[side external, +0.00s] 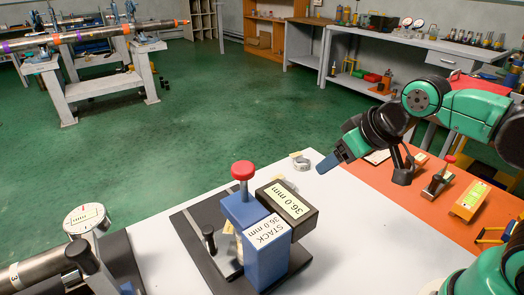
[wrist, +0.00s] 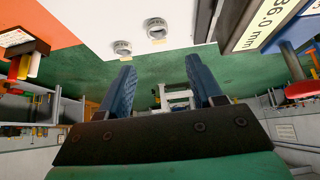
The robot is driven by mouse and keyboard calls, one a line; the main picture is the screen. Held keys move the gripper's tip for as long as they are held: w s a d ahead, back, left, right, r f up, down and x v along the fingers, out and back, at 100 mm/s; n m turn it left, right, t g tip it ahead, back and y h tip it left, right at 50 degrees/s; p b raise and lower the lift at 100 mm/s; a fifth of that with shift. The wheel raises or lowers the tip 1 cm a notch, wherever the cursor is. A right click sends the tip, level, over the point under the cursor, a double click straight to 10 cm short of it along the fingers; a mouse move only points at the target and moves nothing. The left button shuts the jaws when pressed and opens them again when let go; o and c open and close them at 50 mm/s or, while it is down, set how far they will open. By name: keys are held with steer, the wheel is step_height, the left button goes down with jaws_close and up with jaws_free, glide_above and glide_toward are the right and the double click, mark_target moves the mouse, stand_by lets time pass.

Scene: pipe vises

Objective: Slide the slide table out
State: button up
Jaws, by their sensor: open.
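A blue vise-like fixture (side external: 255,235) stands on a dark base plate (side external: 192,222) on the white table. It has a red knob (side external: 243,171) on top and a label reading "STACK 36.0 mm". A dark block (side external: 313,222) labelled 36.0 mm sits at its upper right. A small black upright handle (side external: 209,240) stands on the base plate left of the fixture. I cannot tell which part is the slide table. My gripper (side external: 328,163) is open and empty, above the table, right of and behind the fixture. Its two blue fingers (wrist: 160,70) are apart in the wrist view.
Two small rings (wrist: 122,47) (wrist: 156,28) lie on the white table behind the fixture. An orange mat (side external: 400,205) with a red-topped tool (side external: 437,181) and an orange box (side external: 469,201) is at the right. A round gauge (side external: 86,219) and pipe (side external: 35,270) are at front left.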

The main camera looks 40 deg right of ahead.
steer(key=shift+s+d+f, duration=0.2)
steer(key=shift+d+f, duration=0.05)
steer(key=shift+f, duration=0.2)
